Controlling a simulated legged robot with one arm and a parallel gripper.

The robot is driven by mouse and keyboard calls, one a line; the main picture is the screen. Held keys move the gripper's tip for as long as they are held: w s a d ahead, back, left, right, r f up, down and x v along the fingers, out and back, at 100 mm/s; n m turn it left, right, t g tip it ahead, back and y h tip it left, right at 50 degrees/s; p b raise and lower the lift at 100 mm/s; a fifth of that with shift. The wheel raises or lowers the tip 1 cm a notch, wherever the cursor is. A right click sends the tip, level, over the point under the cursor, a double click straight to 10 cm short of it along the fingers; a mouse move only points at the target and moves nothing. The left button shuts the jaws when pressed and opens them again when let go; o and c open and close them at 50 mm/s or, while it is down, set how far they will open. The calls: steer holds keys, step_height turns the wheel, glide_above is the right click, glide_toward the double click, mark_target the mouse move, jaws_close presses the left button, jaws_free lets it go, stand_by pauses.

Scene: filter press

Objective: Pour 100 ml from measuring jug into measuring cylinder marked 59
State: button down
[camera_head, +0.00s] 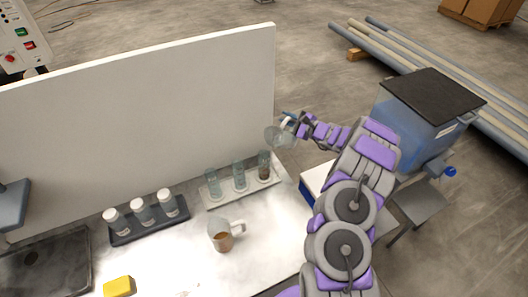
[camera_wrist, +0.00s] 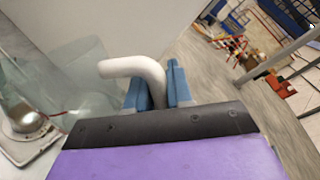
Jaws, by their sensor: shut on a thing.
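My gripper (camera_head: 290,120) is shut on the white handle (camera_wrist: 130,68) of a clear measuring jug (camera_head: 276,137), its blue fingers (camera_wrist: 160,85) on either side of it. The jug is up in the air, tilted, above and near the right end of a white rack (camera_head: 216,201). Three clear measuring cylinders stand upright in the rack: left (camera_head: 213,182), middle (camera_head: 239,175) and right (camera_head: 264,166). The right one has brownish contents low down. I cannot read any number on them. The held jug's contents and any stream from it cannot be made out.
A second jug (camera_head: 222,237) with brown liquid stands on the bench in front of the rack. White-capped bottles sit in a dark tray (camera_head: 122,239). A yellow block (camera_head: 118,286) lies front left. A tall white panel (camera_head: 140,105) stands behind. A blue bin (camera_head: 420,125) is at right.

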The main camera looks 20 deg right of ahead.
mark_target(288, 120)
steer(key=shift+s+a+f+n+b, duration=0.25)
steer(key=shift+a+n+b, duration=0.1)
steer(key=shift+n+b, duration=0.25)
steer(key=shift+r, duration=0.1)
steer(key=shift+a+r+b, duration=0.15)
steer(key=shift+r+b, duration=0.2)
steer(key=shift+b, duration=0.05)
steer(key=shift+s+a+r+n+b, duration=0.2)
steer(key=shift+a+r+n+b, duration=0.05)
steer(key=shift+n+b, duration=0.25)
steer(key=shift+a+r+n+h+b, duration=0.2)
steer(key=shift+r+n+h+b, duration=0.1)
steer(key=shift+r+b, duration=0.15)
steer(key=shift+s+a+b, duration=0.1)
steer(key=shift+a+b, duration=0.05)
steer(key=shift+b, duration=0.15)
steer(key=shift+s+a+r+n+b, duration=0.25)
steer(key=shift+r+n+b, duration=0.2)
steer(key=shift+b, duration=0.25)
steer(key=shift+s+a+r+n+h+b, duration=0.2)
steer(key=shift+s+a+r+n+b, duration=0.3)
steer(key=shift+b, duration=1.35)
steer(key=shift+s+a+r+n+h+b, duration=0.15)
steer(key=shift+a+n+b, duration=0.5)
steer(key=shift+b, duration=1.15)
steer(key=shift+s+a+r+b, duration=0.1)
steer(key=shift+a+r+b, duration=0.3)
steer(key=shift+b, duration=1.1)
